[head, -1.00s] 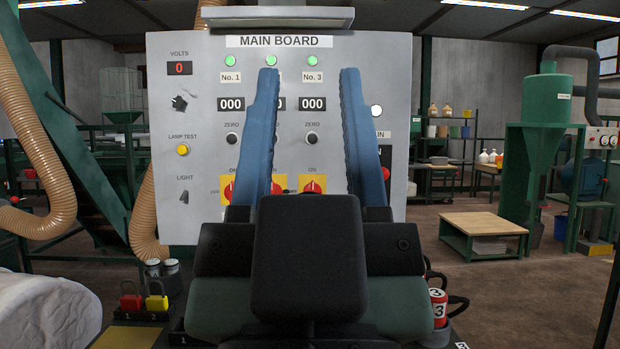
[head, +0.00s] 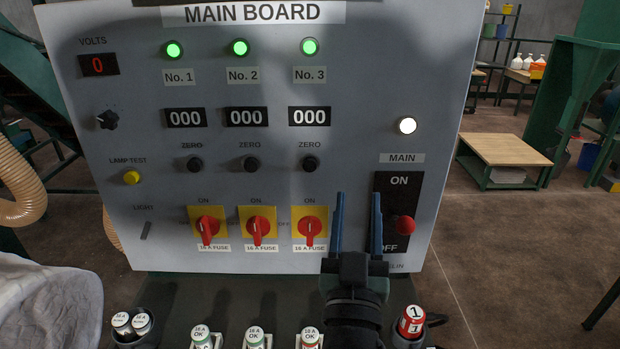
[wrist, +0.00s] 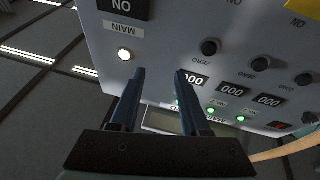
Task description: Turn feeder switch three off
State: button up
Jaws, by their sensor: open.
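Feeder switch three (head: 310,229) is the rightmost of three red rotary knobs on yellow plates, on the grey main board (head: 350,90). Its knob stands upright, towards the ON label. The lamp of No. 3 (head: 309,46) is lit green. My gripper (head: 358,196) is open and empty, its blue fingers pointing up, just right of switch three in the head view. The gap between fingers and board is hard to judge. In the wrist view my gripper (wrist: 159,72) is open before the upside-down board, and switch three is not clearly visible.
Switch one (head: 207,226) and switch two (head: 257,226) stand left of switch three. The main switch (head: 403,226), with a red knob, is close on the right, partly behind my gripper. Fuse cans (head: 255,337) and a red can (head: 411,321) stand below the board.

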notch_tip(320, 180, down, 5)
jog(key=s+a+g+y+p, duration=0.1)
jog(key=s+a+g+p, duration=0.1)
jog(key=p, duration=0.9)
jog(key=g+y+p, duration=0.2)
jog(key=p, duration=0.5)
send_near(309, 227)
jog(key=shift+n, duration=0.3)
jog(key=w+b, duration=0.8)
jog(key=b, duration=0.4)
jog(key=shift+w+r+b, duration=0.1)
jog(key=shift+w+b, duration=0.15)
jog(key=shift+b, duration=0.1)
jog(key=shift+w+d+r, duration=0.1)
jog(key=shift+w, duration=0.3)
grip_shut()
